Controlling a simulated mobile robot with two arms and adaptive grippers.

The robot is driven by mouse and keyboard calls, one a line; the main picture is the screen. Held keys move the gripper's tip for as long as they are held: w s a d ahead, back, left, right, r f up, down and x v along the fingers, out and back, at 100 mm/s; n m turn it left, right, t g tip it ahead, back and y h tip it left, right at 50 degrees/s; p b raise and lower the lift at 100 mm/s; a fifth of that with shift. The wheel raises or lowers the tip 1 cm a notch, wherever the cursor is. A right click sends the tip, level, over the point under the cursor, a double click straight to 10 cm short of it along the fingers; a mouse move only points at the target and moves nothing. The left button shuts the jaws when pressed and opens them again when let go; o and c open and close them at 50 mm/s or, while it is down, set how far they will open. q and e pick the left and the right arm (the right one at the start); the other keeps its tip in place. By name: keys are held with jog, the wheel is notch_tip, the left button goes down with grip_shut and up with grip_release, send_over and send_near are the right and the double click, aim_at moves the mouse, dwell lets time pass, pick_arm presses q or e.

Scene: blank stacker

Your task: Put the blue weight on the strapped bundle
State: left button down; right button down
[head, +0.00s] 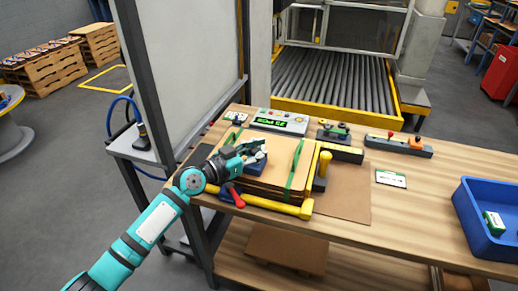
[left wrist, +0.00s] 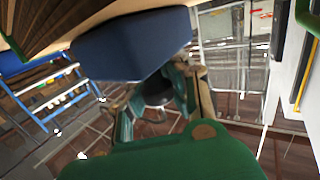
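The blue weight (head: 257,168) is at the top of the strapped bundle (head: 283,165), on its left part. The bundle is a stack of brown cardboard sheets with a green strap across it. I cannot tell whether the weight rests on it or hangs just above. My left gripper (head: 258,150) is at the top of the weight and hides part of it. In the left wrist view the weight (left wrist: 130,45) fills the top, beside the bundle's layered edge (left wrist: 30,25). The grip itself is unclear there. My right gripper is not in view.
A yellow bar frame (head: 265,203) with a red-handled clamp (head: 234,195) borders the bundle. A control box (head: 281,121) stands behind, a tool block (head: 398,145) to the right. A blue bin (head: 488,222) is at the far right. The table's middle right is mostly clear.

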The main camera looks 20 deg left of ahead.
pick_arm(q)
jog(key=shift+r, duration=0.2)
jog(key=shift+f, duration=0.15)
jog(key=c, duration=1.9)
grip_release()
jog(key=shift+f, duration=0.1)
jog(key=o, duration=0.6)
jog(key=shift+s, duration=0.1)
jog(key=shift+c, duration=0.2)
jog(key=shift+s+a, duration=0.1)
jog(key=b+v, duration=0.3)
jog(key=v, duration=0.7)
jog(key=shift+s+a, duration=0.2)
jog(key=shift+s, duration=0.15)
jog(key=shift+s+a+r, duration=0.2)
jog(key=shift+s+r, duration=0.05)
jog(key=shift+s, duration=0.15)
